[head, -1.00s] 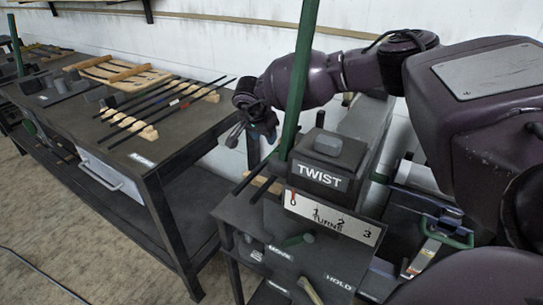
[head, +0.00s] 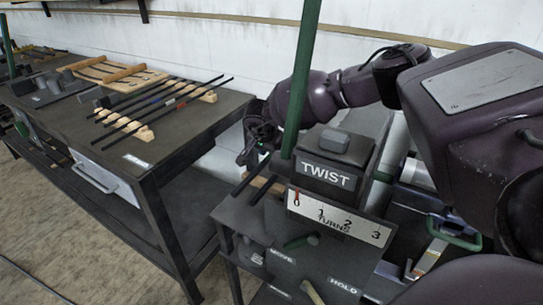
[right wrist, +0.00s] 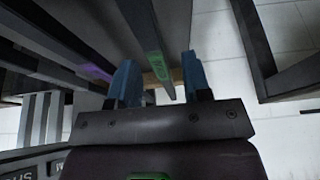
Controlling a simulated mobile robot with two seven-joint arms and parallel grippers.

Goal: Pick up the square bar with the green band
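The square bar with the green band (right wrist: 156,64) shows in the right wrist view, running from the top down between my two blue fingers. My right gripper (right wrist: 158,75) is open, with gaps between the bar and each finger. In the head view my right gripper (head: 247,158) is just left of the TWIST machine, over the short dark bar ends there. The green band cannot be made out in the head view. A dark bar with a purple band (right wrist: 95,71) lies left of the fingers in the wrist view. My left gripper is not in view.
The TWIST machine (head: 328,177) with its turns scale (head: 340,216) stands close to my right gripper. A green upright post (head: 300,80) is in front of my arm. The bench (head: 215,118) at left holds several dark bars on wooden rests (head: 143,134).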

